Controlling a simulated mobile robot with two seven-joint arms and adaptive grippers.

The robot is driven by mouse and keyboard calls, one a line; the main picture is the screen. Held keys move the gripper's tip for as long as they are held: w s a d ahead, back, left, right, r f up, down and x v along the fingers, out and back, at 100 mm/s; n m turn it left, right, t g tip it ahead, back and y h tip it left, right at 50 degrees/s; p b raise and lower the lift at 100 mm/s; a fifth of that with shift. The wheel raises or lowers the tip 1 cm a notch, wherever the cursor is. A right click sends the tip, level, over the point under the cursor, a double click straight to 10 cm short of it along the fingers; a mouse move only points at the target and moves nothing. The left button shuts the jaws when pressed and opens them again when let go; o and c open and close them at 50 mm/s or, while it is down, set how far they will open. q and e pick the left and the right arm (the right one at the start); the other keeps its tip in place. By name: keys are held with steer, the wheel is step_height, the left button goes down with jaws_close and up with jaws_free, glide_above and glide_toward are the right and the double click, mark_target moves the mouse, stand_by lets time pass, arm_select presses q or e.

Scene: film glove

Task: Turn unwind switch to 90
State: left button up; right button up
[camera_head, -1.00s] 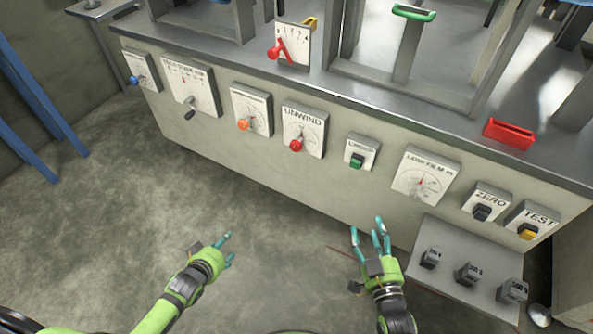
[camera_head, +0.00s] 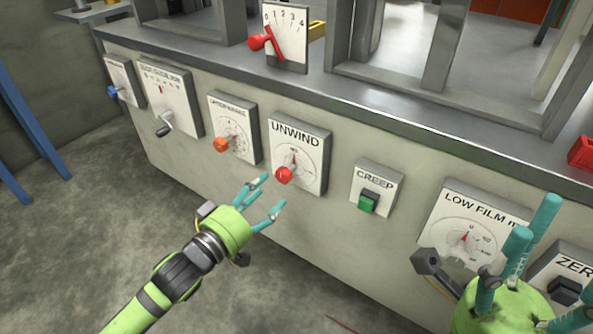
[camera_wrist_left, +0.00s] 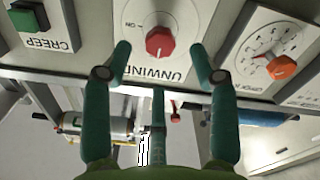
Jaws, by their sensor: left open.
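The unwind switch is a red knob (camera_head: 284,175) on a white dial plate (camera_head: 312,150) labelled UNWIND, on the machine's front. In the left wrist view the red knob (camera_wrist_left: 160,41) shows upside down with its plate, between and beyond my fingertips. My left gripper (camera_head: 264,198) is open, just below and left of the knob, apart from it. It also shows in the left wrist view (camera_wrist_left: 160,65) with its teal fingers spread. My right gripper (camera_head: 515,245) is at the lower right, in front of the low film panel, fingers apart and empty.
An orange knob (camera_head: 221,144) is on the panel left of UNWIND. A green CREEP button (camera_head: 368,201) is to its right, then the LOW FILM dial (camera_head: 470,222). A red lever gauge (camera_head: 285,38) stands on the metal ledge above.

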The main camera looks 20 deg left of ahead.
mark_target(281, 178)
arm_select(q)
steer(key=shift+b+x, duration=1.3)
steer(key=shift+x, duration=2)
steer(key=c, duration=1.2)
